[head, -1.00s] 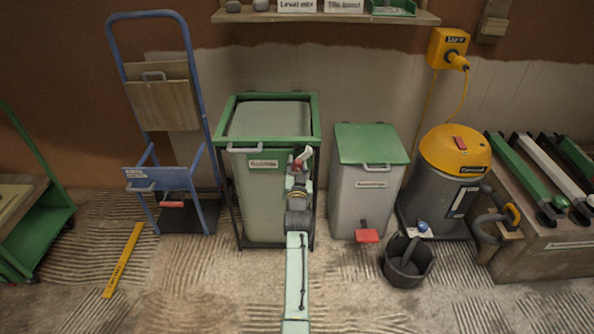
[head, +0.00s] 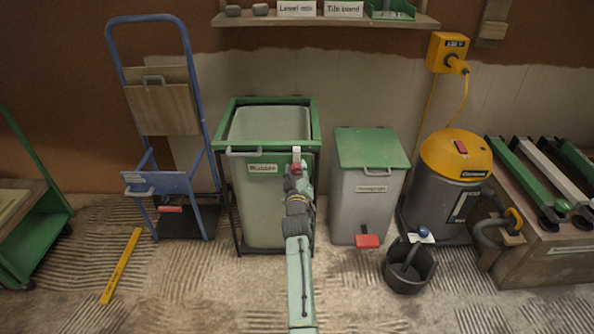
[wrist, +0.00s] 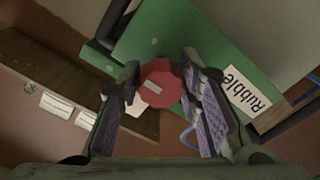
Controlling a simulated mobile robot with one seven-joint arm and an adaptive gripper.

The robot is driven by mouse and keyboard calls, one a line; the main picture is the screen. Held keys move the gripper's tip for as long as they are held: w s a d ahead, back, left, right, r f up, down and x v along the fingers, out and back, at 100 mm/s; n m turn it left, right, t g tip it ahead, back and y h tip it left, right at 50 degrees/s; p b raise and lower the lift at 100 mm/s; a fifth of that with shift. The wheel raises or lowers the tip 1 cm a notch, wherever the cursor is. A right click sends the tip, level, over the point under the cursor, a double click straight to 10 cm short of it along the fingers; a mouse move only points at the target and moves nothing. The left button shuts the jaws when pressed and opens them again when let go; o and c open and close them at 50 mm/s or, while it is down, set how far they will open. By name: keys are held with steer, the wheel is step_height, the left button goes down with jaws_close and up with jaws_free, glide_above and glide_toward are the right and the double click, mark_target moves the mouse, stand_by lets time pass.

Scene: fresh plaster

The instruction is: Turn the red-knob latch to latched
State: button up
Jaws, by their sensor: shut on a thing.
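The red knob (wrist: 162,84) of the latch sits between the two fingers of my gripper (wrist: 160,92) in the wrist view, with a pale pointer strip across its face. A pale plate shows partly behind it. The latch is at the front right of the green-framed rubble bin (head: 316,122), just right of the "Rubble" label (head: 262,168). In the head view my gripper (head: 297,172) covers most of the knob; a bit of red and the pale plate (head: 297,152) show above. My gripper is shut on the red knob.
A grey bin with a green lid (head: 372,148) and red pedal (head: 367,241) stands close on the right. A yellow-topped vacuum (head: 455,158) and black bucket (head: 409,268) are further right. A blue hand truck (head: 160,180) stands left. The floor in front is mostly clear.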

steer(key=shift+a+r+n, duration=0.1)
steer(key=shift+r+n, duration=0.05)
steer(key=shift+n, duration=0.55)
steer(key=shift+a+n, duration=0.25)
steer(key=shift+n, duration=0.05)
steer(key=o, duration=1.1)
steer(key=shift+a, duration=0.1)
steer(key=shift+s, duration=0.15)
steer(key=s, duration=1.1)
steer(key=shift+s+d, duration=0.3)
steer(key=shift+s, duration=0.05)
